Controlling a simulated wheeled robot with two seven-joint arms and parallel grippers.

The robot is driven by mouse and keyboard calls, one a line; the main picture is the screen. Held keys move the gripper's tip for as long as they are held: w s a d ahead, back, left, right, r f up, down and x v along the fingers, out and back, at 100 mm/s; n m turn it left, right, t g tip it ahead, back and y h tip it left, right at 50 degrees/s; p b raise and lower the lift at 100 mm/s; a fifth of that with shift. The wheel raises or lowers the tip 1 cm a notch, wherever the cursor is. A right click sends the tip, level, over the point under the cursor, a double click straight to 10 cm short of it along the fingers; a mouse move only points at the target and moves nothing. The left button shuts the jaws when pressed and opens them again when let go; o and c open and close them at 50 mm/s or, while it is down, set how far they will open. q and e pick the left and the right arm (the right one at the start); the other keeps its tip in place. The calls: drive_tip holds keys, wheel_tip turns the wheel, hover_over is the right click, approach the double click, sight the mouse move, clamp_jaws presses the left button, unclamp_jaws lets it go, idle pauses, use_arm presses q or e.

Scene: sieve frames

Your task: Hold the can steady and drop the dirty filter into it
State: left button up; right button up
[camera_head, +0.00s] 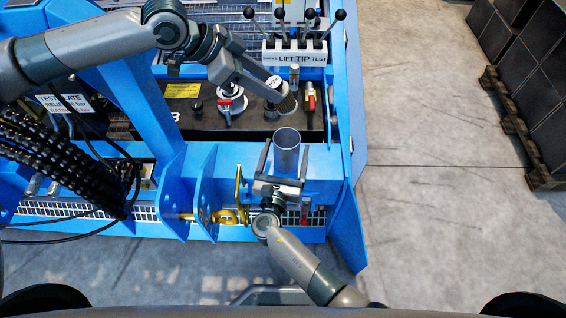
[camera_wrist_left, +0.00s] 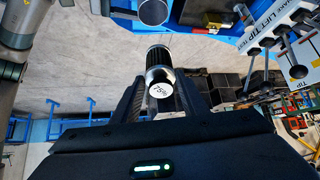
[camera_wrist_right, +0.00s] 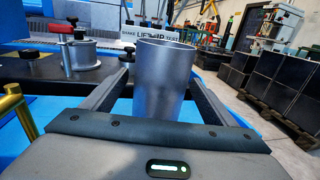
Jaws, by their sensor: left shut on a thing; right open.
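The filter (camera_head: 286,102) is a dark pleated cylinder with a metal collar and a white cap marked "75%". My left gripper (camera_head: 265,90) is shut on it above the black panel. In the left wrist view the filter (camera_wrist_left: 160,75) sits between the left fingers. The can (camera_head: 286,155) is a grey open-topped cylinder standing upright on the blue ledge; its rim also shows in the left wrist view (camera_wrist_left: 152,11). My right gripper (camera_head: 284,168) is open, one finger on each side of the can (camera_wrist_right: 166,85). Whether the fingers touch it is unclear.
A metal fitting with a red lever (camera_head: 230,102) stands on the black panel. A white lever block (camera_head: 295,52) is behind. A yellow handle (camera_head: 240,190) is left of the can. Black hoses (camera_head: 70,155) hang at left. Dark crates (camera_head: 530,60) stand on the floor at right.

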sight(289, 141)
drive_tip(key=shift+w+d, duration=0.2)
drive_tip(key=shift+w, duration=0.9)
drive_tip(key=shift+w+d, duration=0.2)
drive_tip(key=shift+w, duration=0.9)
drive_tip(key=shift+c, duration=0.3)
drive_tip(key=c, duration=1.2)
drive_tip(key=shift+o, duration=0.2)
drive_tip(key=c, duration=0.7)
